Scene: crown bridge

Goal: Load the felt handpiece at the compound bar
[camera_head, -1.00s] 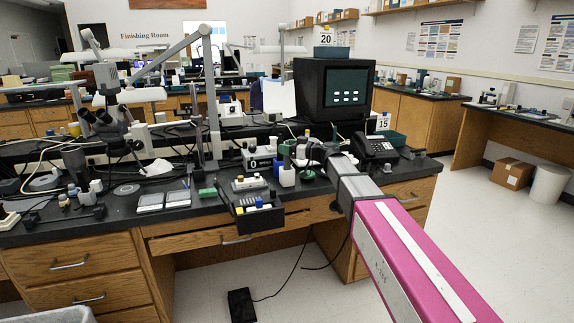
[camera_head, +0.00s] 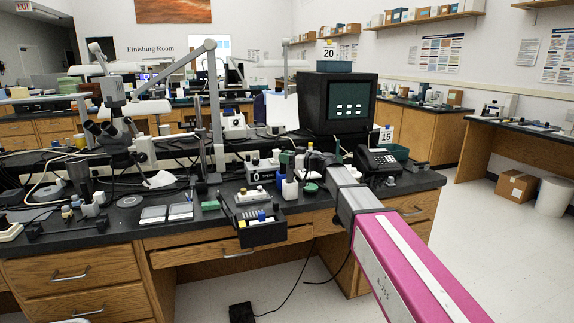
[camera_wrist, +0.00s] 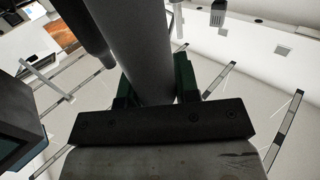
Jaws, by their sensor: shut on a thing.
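In the wrist view my gripper (camera_wrist: 155,88) has dark green fingers shut on either side of a smooth grey cylinder, which looks like the handpiece (camera_wrist: 143,45). Its far end runs out of the top of that view, so no felt tip shows. In the head view my gripper (camera_head: 305,160) is over the bench, beyond the grey wrist, and what it holds is too small to make out. A black tray (camera_head: 262,238) at the bench's front edge holds small blue and yellow blocks (camera_head: 262,216), possibly compound bars. The tray is left of and nearer than my gripper.
A microscope (camera_head: 115,130) and lamp arms crowd the left. A foot pedal (camera_head: 241,312) lies on the floor.

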